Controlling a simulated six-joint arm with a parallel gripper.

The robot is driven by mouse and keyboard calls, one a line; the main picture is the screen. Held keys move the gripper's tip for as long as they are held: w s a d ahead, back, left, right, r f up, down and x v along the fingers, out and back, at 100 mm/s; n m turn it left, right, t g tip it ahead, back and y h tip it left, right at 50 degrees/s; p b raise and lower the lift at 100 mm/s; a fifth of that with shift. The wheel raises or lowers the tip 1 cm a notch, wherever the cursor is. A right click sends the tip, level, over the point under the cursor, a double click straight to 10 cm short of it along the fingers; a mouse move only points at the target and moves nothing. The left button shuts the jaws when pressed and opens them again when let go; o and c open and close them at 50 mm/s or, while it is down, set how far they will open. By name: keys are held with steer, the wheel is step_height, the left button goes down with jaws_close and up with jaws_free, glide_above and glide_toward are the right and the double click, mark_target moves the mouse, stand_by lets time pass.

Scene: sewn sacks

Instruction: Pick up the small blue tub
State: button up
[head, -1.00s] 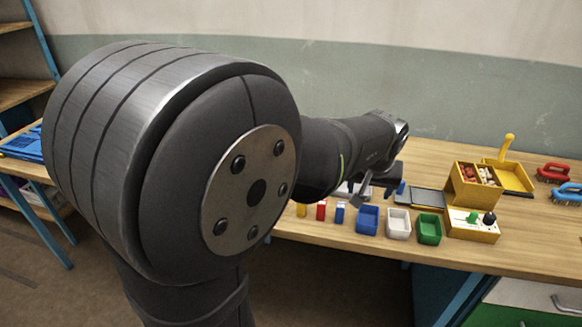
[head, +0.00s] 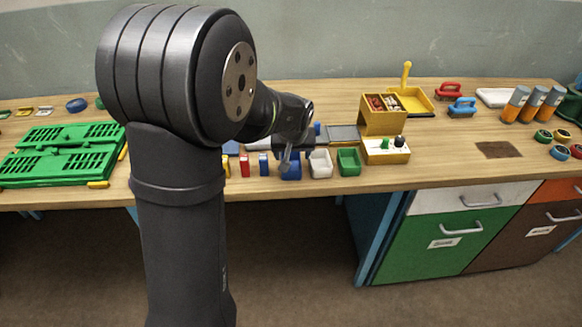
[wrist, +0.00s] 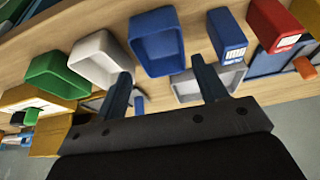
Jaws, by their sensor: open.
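The small blue tub (head: 291,172) stands near the front edge of the bench, left of a white tub (head: 320,163) and a green tub (head: 348,161). In the wrist view the blue tub (wrist: 157,42) shows its open top, ahead of my gripper (wrist: 163,86). The two fingers are wide apart with nothing between them. In the head view my gripper (head: 287,156) is close to the blue tub and partly covers it. Whether it touches the tub cannot be told.
Blue (wrist: 226,35) and red (wrist: 275,25) labelled boxes stand on the blue tub's other side. A yellow box of parts (head: 383,120) and a yellow switch box (head: 386,151) stand to the right. Green perforated panels (head: 62,152) lie at the left.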

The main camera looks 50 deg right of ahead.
mark_target(291, 161)
steer(key=shift+x, duration=2.6)
steer(key=shift+a, duration=0.2)
steer(key=c, duration=0.7)
